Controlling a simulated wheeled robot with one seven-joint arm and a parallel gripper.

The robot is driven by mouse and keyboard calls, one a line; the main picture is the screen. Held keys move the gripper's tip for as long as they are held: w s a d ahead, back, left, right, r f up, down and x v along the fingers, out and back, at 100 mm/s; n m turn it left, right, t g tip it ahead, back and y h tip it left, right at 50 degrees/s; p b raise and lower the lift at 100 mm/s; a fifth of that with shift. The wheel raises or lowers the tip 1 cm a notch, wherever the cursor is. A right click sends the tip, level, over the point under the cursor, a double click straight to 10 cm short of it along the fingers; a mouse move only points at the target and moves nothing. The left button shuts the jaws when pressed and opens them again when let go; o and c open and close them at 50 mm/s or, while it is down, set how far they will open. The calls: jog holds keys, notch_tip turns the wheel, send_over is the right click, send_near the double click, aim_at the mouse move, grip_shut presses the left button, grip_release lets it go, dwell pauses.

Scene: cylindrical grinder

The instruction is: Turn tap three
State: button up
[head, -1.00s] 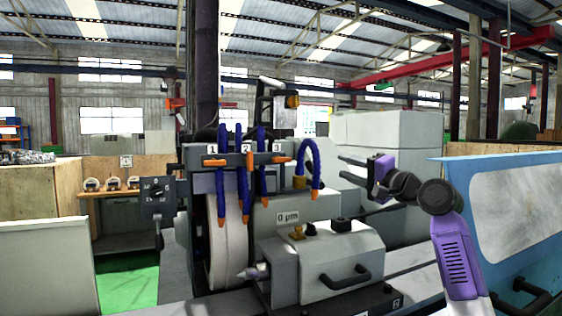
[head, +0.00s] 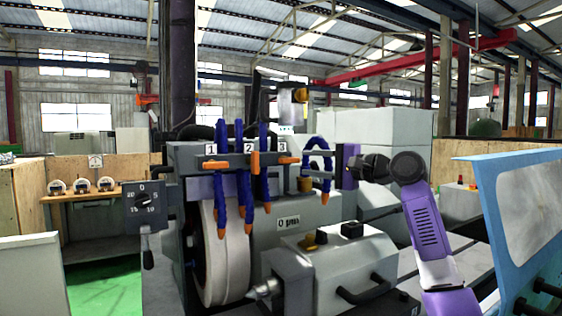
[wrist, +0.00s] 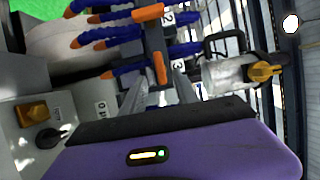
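Tap three (head: 289,161) is an orange lever by the label 3, lying sideways on the grinder's manifold. In the wrist view, tap three (wrist: 160,68) shows just ahead of my fingers. My gripper (wrist: 159,78) is open, with a grey finger on either side of the line to the tap; I cannot tell whether they touch it. In the head view my purple gripper body shows right of the blue hose, and its fingers are hidden. Tap two (head: 255,163) stands upright, and tap one (head: 216,165) lies sideways.
Blue hoses (head: 245,190) with orange tips hang below the taps, and one looped hose (head: 318,160) stands between the taps and my gripper body. The grinding wheel (head: 215,260) and a grey workhead (head: 345,265) sit below. A blue guard (head: 485,200) stands at right.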

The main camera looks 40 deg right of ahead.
aim_at(293, 161)
jog(key=w, duration=0.2)
jog(key=w+p, duration=0.1)
jog(key=w, duration=0.2)
jog(key=w+a, duration=0.1)
jog(key=w, duration=0.1)
jog(key=shift+w+p, duration=0.2)
jog(key=shift+p, duration=0.1)
grip_shut()
